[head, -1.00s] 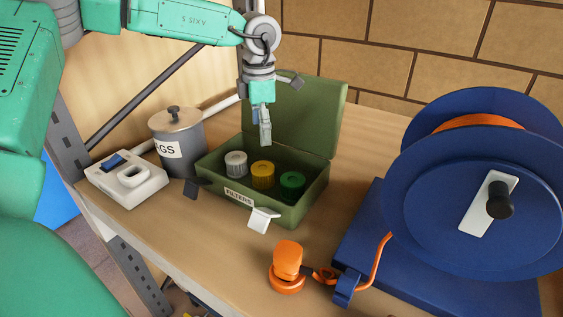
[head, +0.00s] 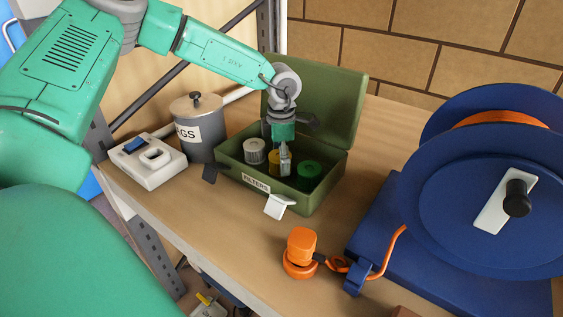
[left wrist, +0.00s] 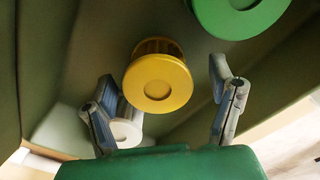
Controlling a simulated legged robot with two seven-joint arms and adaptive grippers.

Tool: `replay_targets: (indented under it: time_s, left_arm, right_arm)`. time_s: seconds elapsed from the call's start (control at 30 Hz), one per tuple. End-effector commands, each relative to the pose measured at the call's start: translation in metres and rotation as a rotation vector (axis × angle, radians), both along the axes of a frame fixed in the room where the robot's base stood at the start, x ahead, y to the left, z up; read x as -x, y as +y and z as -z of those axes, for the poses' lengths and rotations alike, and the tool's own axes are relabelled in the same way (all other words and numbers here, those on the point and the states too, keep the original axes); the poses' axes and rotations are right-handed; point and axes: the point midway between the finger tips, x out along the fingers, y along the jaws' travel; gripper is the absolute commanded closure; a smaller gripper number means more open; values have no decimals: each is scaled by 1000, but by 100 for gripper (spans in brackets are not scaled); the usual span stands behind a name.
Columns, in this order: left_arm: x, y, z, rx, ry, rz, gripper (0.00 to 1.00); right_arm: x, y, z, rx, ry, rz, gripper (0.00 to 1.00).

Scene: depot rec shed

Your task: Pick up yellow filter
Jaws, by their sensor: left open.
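The yellow filter (head: 274,161) stands between a white filter (head: 255,151) and a green filter (head: 309,174) in the open green metal box (head: 236,182). My left gripper (head: 284,160) is above the box and partly hides the yellow filter in the head view. In the left wrist view the yellow filter (left wrist: 159,84) lies ahead, between the two spread fingers of my left gripper (left wrist: 168,105) and untouched. The left finger there overlaps the white filter (left wrist: 125,125). The green filter (left wrist: 238,12) is at the upper right. My right gripper is not in view.
The box's raised lid (head: 315,100) stands behind my gripper. A grey canister (head: 196,130) and a white switch box (head: 149,160) are to the left. An orange plug (head: 301,250) and a blue cable reel (head: 480,190) are to the right. Bare bench top lies in front of the box.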

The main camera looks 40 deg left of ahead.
Motion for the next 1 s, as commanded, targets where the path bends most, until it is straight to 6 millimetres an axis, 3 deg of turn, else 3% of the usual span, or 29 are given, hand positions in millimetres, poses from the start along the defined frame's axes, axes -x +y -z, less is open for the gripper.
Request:
replay_targets:
  time_s: [0.3, 0.33, 0.47, 0.5, 0.83, 1.0]
  left_arm:
    - [1, 3, 9, 2, -2, -1, 23]
    - [1, 3, 9, 1, -2, -1, 30]
    - [0, 3, 9, 1, -2, -1, 76]
    - [0, 2, 9, 1, -1, -1, 79]
    - [0, 1, 4, 1, -3, -1, 79]
    - [-1, 2, -23, 1, -7, -1, 79]
  right_arm:
    - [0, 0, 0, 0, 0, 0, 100]
    - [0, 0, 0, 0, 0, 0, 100]
    - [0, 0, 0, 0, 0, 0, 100]
    - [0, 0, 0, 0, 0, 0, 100]
    - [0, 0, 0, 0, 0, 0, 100]
    - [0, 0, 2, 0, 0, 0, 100]
